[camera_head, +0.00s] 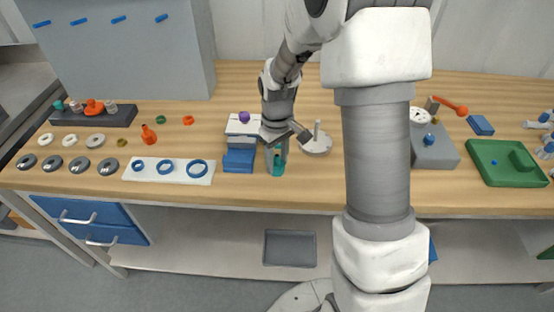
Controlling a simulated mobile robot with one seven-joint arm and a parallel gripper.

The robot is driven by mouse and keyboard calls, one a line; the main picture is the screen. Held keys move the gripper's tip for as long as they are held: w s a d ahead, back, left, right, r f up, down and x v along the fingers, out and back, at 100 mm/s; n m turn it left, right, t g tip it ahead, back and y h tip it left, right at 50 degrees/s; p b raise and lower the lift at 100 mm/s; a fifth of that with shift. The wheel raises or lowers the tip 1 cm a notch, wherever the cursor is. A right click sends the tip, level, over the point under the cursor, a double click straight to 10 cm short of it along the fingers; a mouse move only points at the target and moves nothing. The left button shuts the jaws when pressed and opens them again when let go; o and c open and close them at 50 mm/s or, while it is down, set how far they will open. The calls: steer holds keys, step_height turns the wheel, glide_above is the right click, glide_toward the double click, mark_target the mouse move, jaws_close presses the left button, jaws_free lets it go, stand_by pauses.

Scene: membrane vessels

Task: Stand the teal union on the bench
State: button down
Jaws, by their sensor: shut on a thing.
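The teal union (279,166) is at my gripper's fingers, low over the front part of the wooden bench (315,190). My gripper (277,160) points down and is shut on the union, and its fingers hide part of it. I cannot tell whether the union's lower end touches the bench top or is slightly above it. The union looks roughly upright.
Blue blocks (239,160) stand close at the gripper's left, with a purple piece (244,117) behind. A round grey stand (317,143) is close at the right. A white strip with blue rings (203,179) lies further left. My arm hides the bench right of centre.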

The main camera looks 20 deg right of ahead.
mark_target(277, 156)
steer(key=shift+f, duration=0.1)
steer(key=shift+c, duration=1.8)
jaws_free()
step_height(277, 156, up, 12)
steer(key=p, duration=0.2)
steer(key=s+r+m+t, duration=0.2)
steer(key=s+r, duration=0.4)
steer(key=s, duration=0.4)
steer(key=s+r+m+t, duration=0.3)
steer(key=s+r, duration=0.3)
steer(key=s, duration=0.4)
steer(key=shift+s+t, duration=0.2)
steer(key=shift+t, duration=0.1)
